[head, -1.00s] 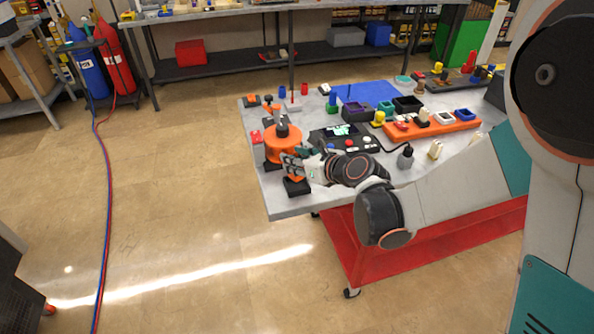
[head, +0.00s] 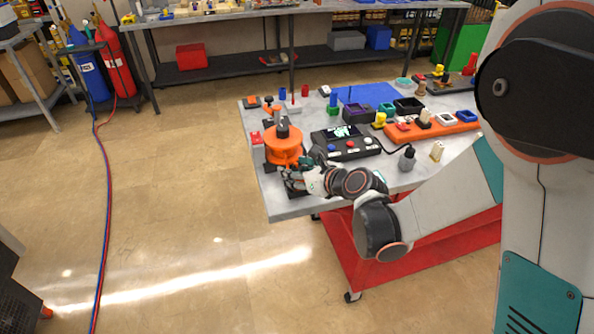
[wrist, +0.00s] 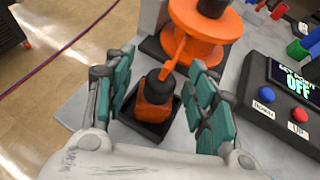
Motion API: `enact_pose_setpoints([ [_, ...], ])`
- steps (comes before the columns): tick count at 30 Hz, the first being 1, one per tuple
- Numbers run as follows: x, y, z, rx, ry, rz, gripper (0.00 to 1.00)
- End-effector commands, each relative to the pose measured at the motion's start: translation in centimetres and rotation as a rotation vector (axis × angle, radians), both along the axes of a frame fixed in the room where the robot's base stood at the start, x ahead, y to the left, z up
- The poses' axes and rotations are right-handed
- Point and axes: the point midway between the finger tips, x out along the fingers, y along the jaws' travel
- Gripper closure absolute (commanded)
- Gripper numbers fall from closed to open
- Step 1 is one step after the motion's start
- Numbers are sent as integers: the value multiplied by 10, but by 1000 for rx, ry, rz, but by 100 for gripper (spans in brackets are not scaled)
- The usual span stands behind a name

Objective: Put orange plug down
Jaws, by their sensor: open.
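In the wrist view, the orange plug (wrist: 153,113) with its black top sits in a small square black holder (wrist: 128,118) on the grey table. My gripper (wrist: 160,92) is open, with its teal finger pads on either side of the plug and visible gaps to both. An orange rod (wrist: 175,52) runs from the larger round orange pump part (wrist: 208,30) down to the plug's top. I cannot tell whether it touches. In the head view, my gripper (head: 296,184) is low at the table's near-left corner and hides the plug. The orange pump (head: 285,147) stands just behind it.
A control box (head: 346,142) with a screen and red and blue buttons stands to the right; its screen reads OFF in the wrist view. A small dark bottle (head: 407,158) and a white block (head: 437,150) stand farther right. The table edge is close to my gripper.

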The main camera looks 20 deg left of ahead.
Motion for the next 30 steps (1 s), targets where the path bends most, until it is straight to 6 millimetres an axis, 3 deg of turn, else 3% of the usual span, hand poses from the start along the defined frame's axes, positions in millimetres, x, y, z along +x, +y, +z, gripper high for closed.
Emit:
enact_pose_setpoints([
  [6,-2,-3,6,0,0,-1,49],
  [21,-51,-72,47,0,0,-1,49],
  [30,-63,-87,55,0,0,0,49],
])
